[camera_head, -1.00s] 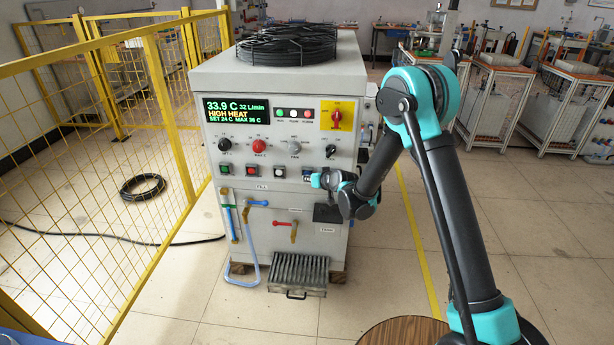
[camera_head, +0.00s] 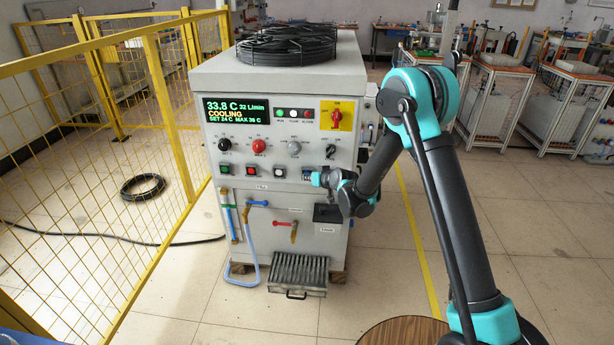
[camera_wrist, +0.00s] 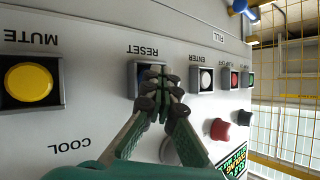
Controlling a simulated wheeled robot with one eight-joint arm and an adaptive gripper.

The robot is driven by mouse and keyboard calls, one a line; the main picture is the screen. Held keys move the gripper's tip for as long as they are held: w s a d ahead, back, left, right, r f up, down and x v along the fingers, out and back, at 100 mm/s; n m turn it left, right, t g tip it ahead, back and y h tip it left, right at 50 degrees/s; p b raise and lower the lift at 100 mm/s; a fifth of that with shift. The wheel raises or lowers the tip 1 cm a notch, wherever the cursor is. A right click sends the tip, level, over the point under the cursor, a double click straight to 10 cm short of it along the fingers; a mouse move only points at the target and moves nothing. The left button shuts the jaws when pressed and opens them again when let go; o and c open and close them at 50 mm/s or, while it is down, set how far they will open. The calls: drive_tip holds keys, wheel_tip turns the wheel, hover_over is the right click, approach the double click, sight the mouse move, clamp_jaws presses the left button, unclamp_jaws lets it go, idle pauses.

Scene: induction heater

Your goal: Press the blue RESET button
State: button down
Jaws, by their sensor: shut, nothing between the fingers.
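The blue RESET button (camera_wrist: 143,78) shows in the wrist view in a square dark housing, with the upside-down word RESET beside it. My gripper (camera_wrist: 157,76) is shut and empty, its fingertips over the button and hiding much of it. They look to be at or against the button face; exact contact and how far it is pushed in cannot be told. In the head view my gripper (camera_head: 316,179) is at the right end of the button row on the white cabinet (camera_head: 270,225). The cabinet display (camera_head: 237,111) reads 33.8 C and COOLING.
The yellow MUTE button (camera_wrist: 29,85) and the white ENTER button (camera_wrist: 207,79) flank RESET in the wrist view. A black knob (camera_head: 331,151) and a red-and-yellow rotary switch (camera_head: 337,116) are above my gripper. A yellow mesh fence (camera_head: 90,170) stands left.

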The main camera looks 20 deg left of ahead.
idle(0.5)
drive_tip(key=shift+s+d, duration=0.2)
drive_tip(key=shift+s, duration=0.6)
drive_tip(key=s, duration=0.2)
drive_tip(key=s+d, duration=0.1)
drive_tip(key=s, duration=0.2)
drive_tip(key=shift+d, duration=0.1)
idle(0.5)
